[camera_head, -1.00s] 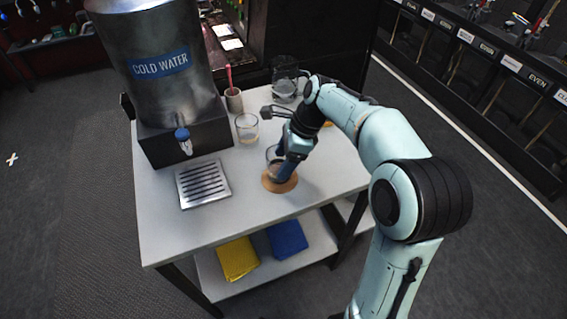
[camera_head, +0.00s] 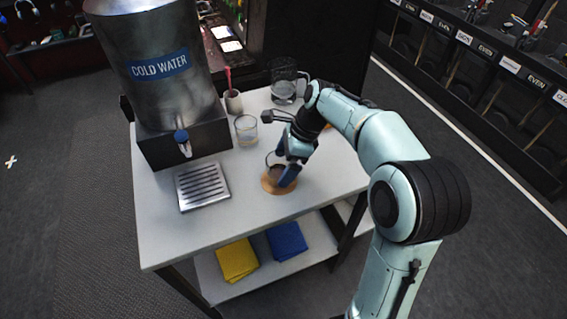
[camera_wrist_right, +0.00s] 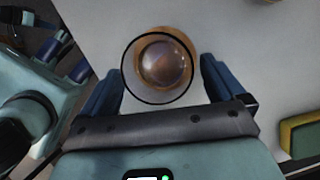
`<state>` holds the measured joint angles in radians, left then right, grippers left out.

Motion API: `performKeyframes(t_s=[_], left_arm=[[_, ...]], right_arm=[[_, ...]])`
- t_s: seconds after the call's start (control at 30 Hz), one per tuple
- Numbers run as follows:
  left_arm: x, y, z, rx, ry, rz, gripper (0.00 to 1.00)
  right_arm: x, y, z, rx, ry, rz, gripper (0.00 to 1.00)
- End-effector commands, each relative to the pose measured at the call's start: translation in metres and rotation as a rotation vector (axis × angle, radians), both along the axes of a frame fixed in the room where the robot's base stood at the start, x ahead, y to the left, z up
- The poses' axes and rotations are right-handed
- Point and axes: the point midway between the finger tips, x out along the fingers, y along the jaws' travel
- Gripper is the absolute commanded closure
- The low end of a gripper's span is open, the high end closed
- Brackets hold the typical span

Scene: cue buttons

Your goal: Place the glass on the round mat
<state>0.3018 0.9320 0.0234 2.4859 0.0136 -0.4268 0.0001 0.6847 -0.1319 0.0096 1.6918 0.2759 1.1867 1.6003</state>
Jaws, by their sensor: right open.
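A clear glass (camera_head: 272,172) stands upright on the round brown mat (camera_head: 279,190) near the front right of the white table. In the right wrist view I look down into the glass (camera_wrist_right: 160,66), and the mat (camera_wrist_right: 184,37) shows as a brown ring around and beneath it. My right gripper (camera_head: 287,174) is low at the mat. In the right wrist view the blue fingers of this gripper (camera_wrist_right: 160,86) are spread apart on either side of the glass, with gaps visible. The gripper partly hides the glass in the head view. My left gripper is not in view.
A second glass (camera_head: 246,130) stands behind, left of my right gripper. A cold water dispenser (camera_head: 165,80) and drip tray (camera_head: 202,187) are at the left. A cup (camera_head: 233,101) and jug (camera_head: 285,82) stand at the back. The table's front is clear.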

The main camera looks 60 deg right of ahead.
Motion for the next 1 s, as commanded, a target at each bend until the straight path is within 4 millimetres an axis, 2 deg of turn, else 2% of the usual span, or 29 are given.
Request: performKeyframes(t_s=[0.3,0.5,0.7,1.0], left_arm=[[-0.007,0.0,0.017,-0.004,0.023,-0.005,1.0],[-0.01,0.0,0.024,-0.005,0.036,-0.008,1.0],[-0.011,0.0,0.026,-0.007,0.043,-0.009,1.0],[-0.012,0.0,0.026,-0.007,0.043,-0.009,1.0]], right_arm=[[-0.018,-0.018,0.064,-0.003,-0.004,-0.001,0.04],[-0.027,-0.027,0.094,-0.002,-0.003,-0.002,0.04],[-0.031,-0.03,0.105,-0.001,-0.001,0.001,0.04],[-0.032,-0.03,0.105,0.0,0.0,0.001,0.04]])
